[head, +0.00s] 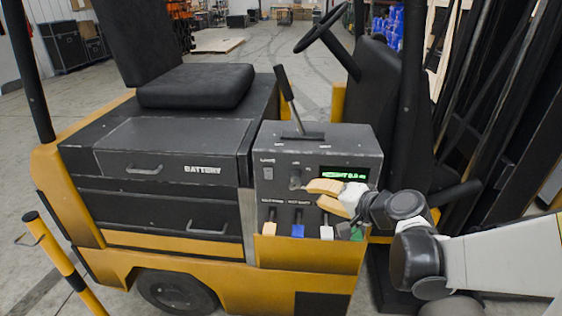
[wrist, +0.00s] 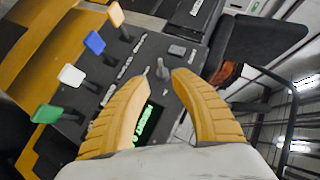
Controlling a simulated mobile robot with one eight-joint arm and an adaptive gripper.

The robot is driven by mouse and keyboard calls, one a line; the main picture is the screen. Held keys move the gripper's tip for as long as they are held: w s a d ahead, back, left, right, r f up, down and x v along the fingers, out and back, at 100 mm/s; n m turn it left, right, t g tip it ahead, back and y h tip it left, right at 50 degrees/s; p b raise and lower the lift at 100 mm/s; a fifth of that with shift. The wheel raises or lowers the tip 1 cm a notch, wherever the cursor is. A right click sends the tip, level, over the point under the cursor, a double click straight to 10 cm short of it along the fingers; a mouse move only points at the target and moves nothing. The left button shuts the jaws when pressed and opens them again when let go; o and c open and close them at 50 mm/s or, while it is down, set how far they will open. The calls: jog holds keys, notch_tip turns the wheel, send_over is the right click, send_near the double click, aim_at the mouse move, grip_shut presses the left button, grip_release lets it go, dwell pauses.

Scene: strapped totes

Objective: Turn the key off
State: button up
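The key (head: 295,179) is a small grey piece on the upright face of the dark control panel (head: 284,202), left of the green-lit display (head: 343,174). In the wrist view the key (wrist: 161,70) stands out from the panel, just beyond and roughly between my fingertips. My gripper (head: 313,190) has yellow fingers and comes in from the right, close in front of the panel. In the wrist view my gripper (wrist: 161,81) is open, with a clear gap between the fingers and nothing held. I cannot tell whether either finger touches the key.
Below the key stand levers with orange (head: 269,229), blue (head: 298,231), white (head: 327,232) and green (head: 357,233) ends. A black lever (head: 288,92) rises from the panel top. The battery box (head: 170,150) is left; a steering wheel (head: 322,28) is behind.

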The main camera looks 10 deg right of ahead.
aim_at(298, 183)
jog(key=shift+m+t, duration=0.3)
jog(key=shift+t, duration=0.1)
jog(key=b+x, duration=0.1)
jog(key=x, duration=0.2)
jog(key=d+b+x, duration=0.1)
jog(key=x, duration=0.3)
jog(key=b+x, duration=0.1)
jog(key=x, duration=0.3)
jog(key=shift+w+d, duration=0.15)
jog(key=shift+w, duration=0.15)
jog(key=shift+r, duration=0.1)
grip_shut()
